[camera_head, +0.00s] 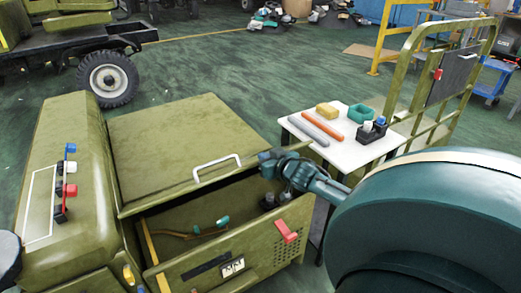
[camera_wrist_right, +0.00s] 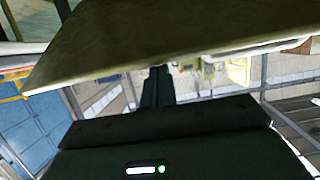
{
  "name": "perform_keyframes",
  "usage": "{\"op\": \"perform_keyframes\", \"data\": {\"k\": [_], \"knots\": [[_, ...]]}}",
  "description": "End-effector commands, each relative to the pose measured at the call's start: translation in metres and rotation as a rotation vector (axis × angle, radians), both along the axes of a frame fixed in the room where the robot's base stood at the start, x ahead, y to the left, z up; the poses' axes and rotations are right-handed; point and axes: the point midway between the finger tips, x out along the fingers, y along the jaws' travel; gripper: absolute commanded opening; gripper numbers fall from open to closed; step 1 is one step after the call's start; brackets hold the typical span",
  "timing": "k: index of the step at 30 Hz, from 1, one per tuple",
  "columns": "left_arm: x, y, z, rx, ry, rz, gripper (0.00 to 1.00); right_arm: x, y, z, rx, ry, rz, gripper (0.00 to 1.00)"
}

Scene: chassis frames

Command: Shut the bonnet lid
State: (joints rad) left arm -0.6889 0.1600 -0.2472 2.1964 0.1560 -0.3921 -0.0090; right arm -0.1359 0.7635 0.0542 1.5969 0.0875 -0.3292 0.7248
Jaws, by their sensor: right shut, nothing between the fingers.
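The bonnet lid (camera_head: 180,145) is a flat olive panel with a white bar handle (camera_head: 217,167) near its front edge. It is raised partway over the open bay (camera_head: 180,225), whose inside shows below the front edge. My right gripper (camera_head: 266,160) is shut and empty at the lid's right front corner, just right of the handle. In the right wrist view the shut fingers (camera_wrist_right: 158,80) point toward the lid's olive panel (camera_wrist_right: 130,45), which fills the upper part. I cannot tell whether they touch it.
The front panel (camera_head: 235,255) has a red latch (camera_head: 287,231). A white side table (camera_head: 345,125) with tools and small boxes stands behind my right arm. A green rail frame (camera_head: 440,75) stands beyond it. Switches (camera_head: 66,185) line the left fender.

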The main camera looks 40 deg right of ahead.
Motion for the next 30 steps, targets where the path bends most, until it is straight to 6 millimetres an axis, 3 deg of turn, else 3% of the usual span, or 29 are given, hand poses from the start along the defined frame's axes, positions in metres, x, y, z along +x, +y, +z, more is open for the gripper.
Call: {"op": "perform_keyframes", "data": {"k": [1, 9, 12, 21, 30], "knots": [[-0.005, 0.005, -0.008, 0.004, -0.037, 0.012, 0.67, -0.012, 0.004, -0.031, 0.002, -0.038, -0.006, 0.0], [-0.018, 0.026, 0.006, 0.032, -0.215, 0.05, 0.67, -0.048, 0.012, -0.093, -0.061, -0.272, -0.007, 0.0], [-0.012, 0.019, -0.01, 0.063, -0.214, 0.016, 0.67, -0.056, 0.013, -0.111, -0.071, -0.283, -0.001, 0.0], [-0.006, 0.008, -0.034, 0.122, -0.204, -0.041, 0.67, -0.067, 0.017, -0.151, -0.07, -0.284, 0.0, 0.0], [-0.005, 0.005, -0.04, 0.14, -0.201, -0.057, 0.67, -0.069, 0.017, -0.164, -0.071, -0.284, 0.001, 0.0]]}}
